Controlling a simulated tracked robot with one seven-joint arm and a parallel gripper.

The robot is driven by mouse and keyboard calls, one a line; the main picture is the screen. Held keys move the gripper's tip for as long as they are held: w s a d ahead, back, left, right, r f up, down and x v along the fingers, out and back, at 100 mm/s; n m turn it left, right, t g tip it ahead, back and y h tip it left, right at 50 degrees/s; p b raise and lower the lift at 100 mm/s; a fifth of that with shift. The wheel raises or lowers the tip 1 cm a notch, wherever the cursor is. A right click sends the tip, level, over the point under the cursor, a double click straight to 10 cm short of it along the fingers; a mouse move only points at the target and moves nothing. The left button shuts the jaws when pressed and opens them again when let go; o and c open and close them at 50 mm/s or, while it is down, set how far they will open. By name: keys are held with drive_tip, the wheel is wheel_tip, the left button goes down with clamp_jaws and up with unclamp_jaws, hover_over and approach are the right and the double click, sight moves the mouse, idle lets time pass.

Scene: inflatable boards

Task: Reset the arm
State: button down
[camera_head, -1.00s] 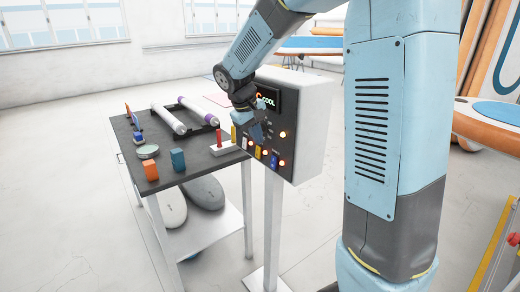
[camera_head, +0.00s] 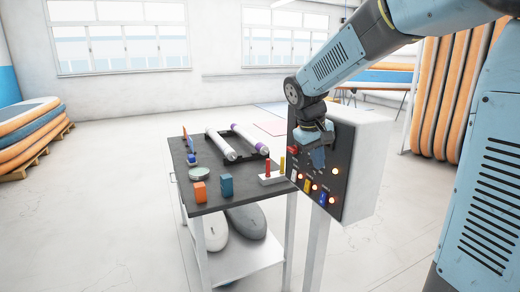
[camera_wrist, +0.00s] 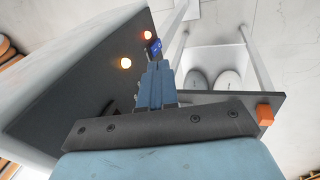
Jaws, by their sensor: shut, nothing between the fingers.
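My gripper (camera_head: 317,157) is shut and empty. It hangs in front of the upper part of the dark control panel (camera_head: 345,163) and hides part of its face, including the display. I cannot tell whether it touches the panel. In the wrist view the closed blue fingers (camera_wrist: 157,84) point along the dark panel face (camera_wrist: 75,82), near a blue switch (camera_wrist: 153,48) and glowing lamps.
A dark-topped table (camera_head: 222,198) stands left of the panel. It bears white rolls (camera_head: 221,145), an orange block (camera_head: 200,192), a blue block (camera_head: 226,185) and a stand with a red stick (camera_head: 268,168). Stacked boards (camera_head: 28,138) lie far left. The floor between is clear.

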drive_tip(key=s+d+r+m+t+y, duration=0.1)
drive_tip(key=s+d+t, duration=0.1)
drive_tip(key=s, duration=0.9)
drive_tip(key=s+d+r+m+t+y, duration=0.1)
drive_tip(key=s+m+y, duration=0.1)
drive_tip(key=s, duration=0.9)
drive_tip(key=shift+s+d+r+m+t, duration=0.3)
drive_tip(key=shift+s+d+r+t, duration=0.05)
drive_tip(key=shift+d+r+t, duration=0.05)
drive_tip(key=c, duration=1.9)
unclamp_jaws()
